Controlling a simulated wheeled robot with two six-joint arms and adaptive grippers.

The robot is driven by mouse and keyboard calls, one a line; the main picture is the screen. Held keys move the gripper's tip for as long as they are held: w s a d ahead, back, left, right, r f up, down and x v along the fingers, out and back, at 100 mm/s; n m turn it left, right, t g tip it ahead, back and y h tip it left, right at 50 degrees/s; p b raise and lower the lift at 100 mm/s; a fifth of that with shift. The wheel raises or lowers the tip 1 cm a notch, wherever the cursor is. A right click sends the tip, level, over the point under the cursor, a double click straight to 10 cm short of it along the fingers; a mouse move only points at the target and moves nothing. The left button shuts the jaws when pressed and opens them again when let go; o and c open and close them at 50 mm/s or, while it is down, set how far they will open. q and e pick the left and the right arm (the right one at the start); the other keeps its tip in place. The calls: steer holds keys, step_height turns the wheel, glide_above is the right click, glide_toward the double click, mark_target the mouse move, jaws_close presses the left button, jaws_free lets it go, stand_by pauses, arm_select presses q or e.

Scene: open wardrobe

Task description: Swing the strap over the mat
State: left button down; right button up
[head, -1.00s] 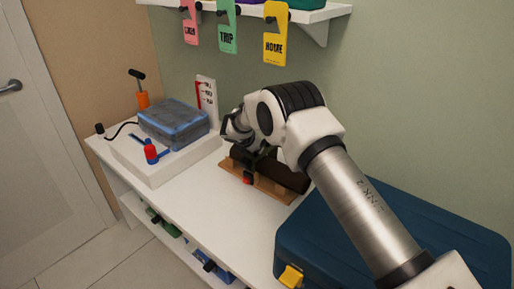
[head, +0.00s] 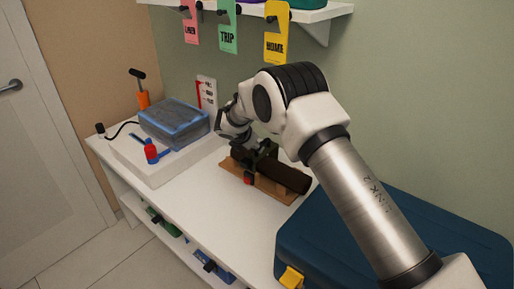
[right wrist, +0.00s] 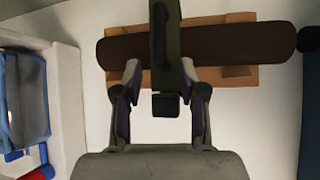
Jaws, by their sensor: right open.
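The mat is a dark brown roll (head: 286,177) lying on a wooden cradle (head: 232,168); it also shows across the top of the right wrist view (right wrist: 240,43). The strap is an olive-green band (right wrist: 166,70) with a black block (right wrist: 165,105) at its near end. In the right wrist view it crosses in front of the roll's middle; I cannot tell whether it touches the roll. My right gripper (right wrist: 160,68) is open, with one finger on each side of the strap. In the head view my right gripper (head: 256,150) is over the roll and partly hides the strap.
A white platform with a blue-edged packed case (head: 174,122) is left of the cradle. A large blue suitcase (head: 340,235) stands at the right. Door tags (head: 276,38) hang from the shelf above. The white bench top (head: 200,195) in front of the cradle is clear.

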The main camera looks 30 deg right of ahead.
steer(key=v, duration=0.7)
steer(key=shift+s+r, duration=0.2)
steer(key=shift+r, duration=0.05)
steer(key=shift+a, duration=0.1)
